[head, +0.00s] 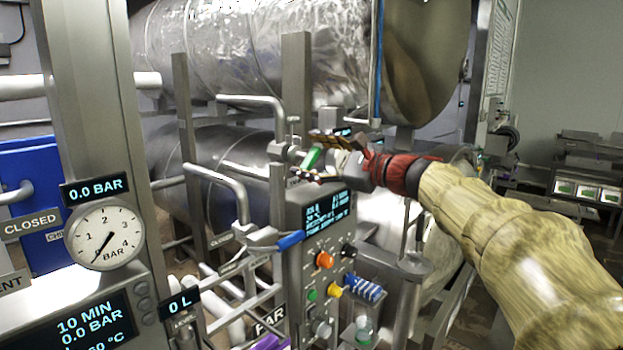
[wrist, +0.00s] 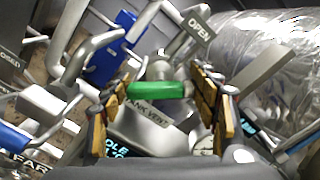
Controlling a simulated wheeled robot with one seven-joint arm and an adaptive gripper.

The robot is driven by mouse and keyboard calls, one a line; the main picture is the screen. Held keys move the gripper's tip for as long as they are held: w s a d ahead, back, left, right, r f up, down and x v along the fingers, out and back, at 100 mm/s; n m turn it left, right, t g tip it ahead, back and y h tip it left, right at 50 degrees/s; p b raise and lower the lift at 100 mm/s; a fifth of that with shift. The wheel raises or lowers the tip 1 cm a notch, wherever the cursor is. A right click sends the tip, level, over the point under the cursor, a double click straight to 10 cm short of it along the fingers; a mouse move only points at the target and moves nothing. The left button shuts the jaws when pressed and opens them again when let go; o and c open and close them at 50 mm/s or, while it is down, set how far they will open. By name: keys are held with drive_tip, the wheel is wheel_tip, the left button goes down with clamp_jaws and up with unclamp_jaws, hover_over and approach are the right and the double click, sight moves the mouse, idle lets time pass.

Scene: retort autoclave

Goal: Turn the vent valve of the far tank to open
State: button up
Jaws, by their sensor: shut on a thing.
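A green valve lever (head: 312,158) stands on pipework above the panel box in the head view. In the wrist view the green lever (wrist: 157,90) lies roughly crosswise between my fingers. A "TANK VENT" label (wrist: 150,112) is just below it, partly covered. An "OPEN" sign (wrist: 198,30) is above and to its right. My gripper (head: 305,156) is shut on the green lever, with one finger on each side; in the wrist view my gripper (wrist: 160,98) fills the lower middle. Which tank this valve serves is not clear from the pictures.
A panel box (head: 322,262) with knobs stands just below my gripper. A blue-handled lever (head: 290,240) projects at its left. A gauge (head: 104,235) reading about zero and a "CLOSED" sign (head: 32,223) are farther left. Large silver tanks (head: 250,48) and pipes crowd the back.

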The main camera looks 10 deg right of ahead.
drive_tip(key=n+b, duration=0.2)
drive_tip(key=b, duration=0.1)
drive_tip(key=f+n+b, duration=0.1)
drive_tip(key=n+b, duration=0.2)
drive_tip(key=b, duration=0.1)
drive_tip(key=n+b, duration=0.4)
drive_tip(key=shift+a+r+b, duration=0.1)
drive_tip(key=shift+r+b, duration=0.05)
drive_tip(key=shift+b, duration=0.2)
drive_tip(key=shift+n, duration=0.3)
drive_tip(key=o, duration=1.2)
drive_tip(key=shift+s+r, duration=0.1)
drive_tip(key=v, duration=1.2)
